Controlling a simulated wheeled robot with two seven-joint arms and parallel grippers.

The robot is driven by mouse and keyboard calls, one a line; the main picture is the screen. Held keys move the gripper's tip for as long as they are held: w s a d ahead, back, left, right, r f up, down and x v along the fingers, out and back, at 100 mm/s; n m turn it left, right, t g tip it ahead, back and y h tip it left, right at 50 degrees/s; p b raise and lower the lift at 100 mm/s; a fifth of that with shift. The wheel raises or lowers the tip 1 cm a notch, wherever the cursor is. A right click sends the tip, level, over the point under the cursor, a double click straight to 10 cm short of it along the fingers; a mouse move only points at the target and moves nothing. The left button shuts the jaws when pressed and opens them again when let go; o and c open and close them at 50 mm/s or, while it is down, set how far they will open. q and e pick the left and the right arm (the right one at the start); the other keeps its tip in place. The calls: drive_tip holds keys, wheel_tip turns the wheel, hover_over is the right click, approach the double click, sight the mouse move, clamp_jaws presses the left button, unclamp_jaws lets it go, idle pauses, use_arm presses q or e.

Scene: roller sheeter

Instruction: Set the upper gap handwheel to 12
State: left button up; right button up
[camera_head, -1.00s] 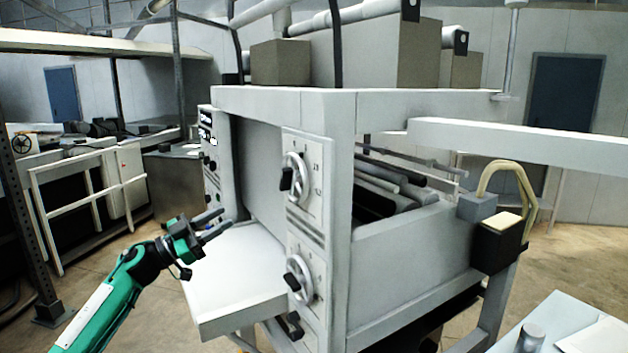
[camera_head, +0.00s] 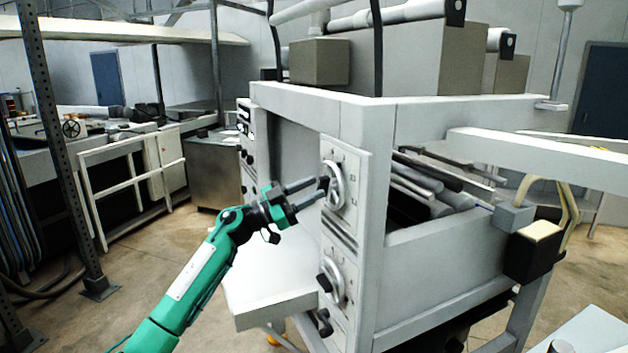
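The upper gap handwheel (camera_head: 338,186) is a pale ring with a dark knob on the upper part of the machine's front panel (camera_head: 350,226). Its knob is on the left side, at the tips of my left gripper. Dial marks show around it, too small to read. My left gripper (camera_head: 316,189) has its two fingers apart, one above the other, reaching to the wheel's left rim. I cannot tell whether the fingers touch the knob. The lower handwheel (camera_head: 334,282) sits below on the same panel. My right gripper is not in view.
A pale feed table (camera_head: 270,290) juts out below my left gripper. A smaller dark knob (camera_head: 323,322) is under the lower handwheel.

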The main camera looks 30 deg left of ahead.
use_arm(q)
drive_tip(key=shift+w+d+r, duration=0.25)
drive_tip(key=shift+w+d, duration=0.15)
drive_tip(key=shift+w, duration=0.1)
clamp_jaws()
drive_tip(key=shift+m, duration=0.3)
